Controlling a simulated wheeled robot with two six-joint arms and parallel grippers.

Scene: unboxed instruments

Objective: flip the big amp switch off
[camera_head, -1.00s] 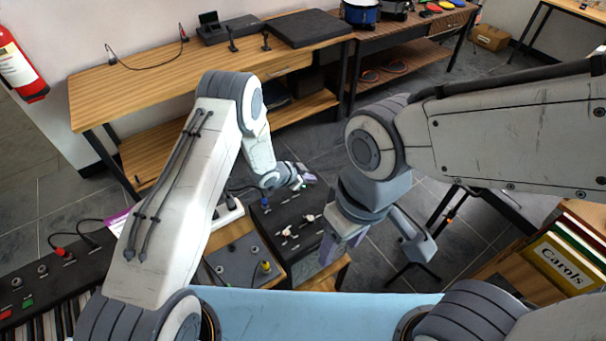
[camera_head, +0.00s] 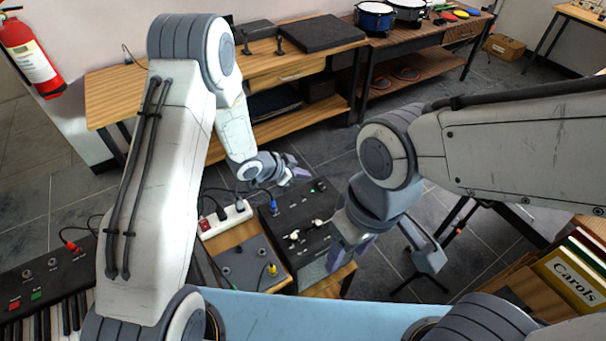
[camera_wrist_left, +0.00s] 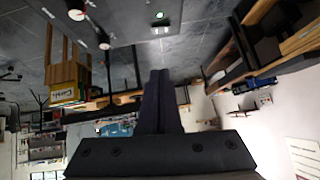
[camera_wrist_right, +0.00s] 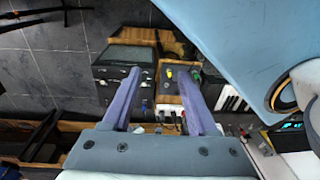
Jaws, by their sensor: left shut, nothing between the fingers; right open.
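The big amp (camera_head: 300,221) is a black box in the lower middle of the head view, with white knobs on its top panel. In the left wrist view its dark panel (camera_wrist_left: 196,22) shows at the top, with a lit green light and a small pale switch (camera_wrist_left: 161,30) below it. My left gripper (camera_head: 299,172) is shut and empty above the far end of the amp. Its closed fingers (camera_wrist_left: 159,73) point towards the switch, apart from it in the picture. My right gripper (camera_head: 352,256) is open and empty at the amp's right side; its spread fingers show in the right wrist view (camera_wrist_right: 162,72).
A grey pedal box (camera_head: 240,268) with a yellow plug and a white power strip (camera_head: 226,219) lie left of the amp. A keyboard (camera_head: 50,300) is at lower left. A crate of folders (camera_head: 570,275) stands at right. Wooden benches (camera_head: 130,95) line the back.

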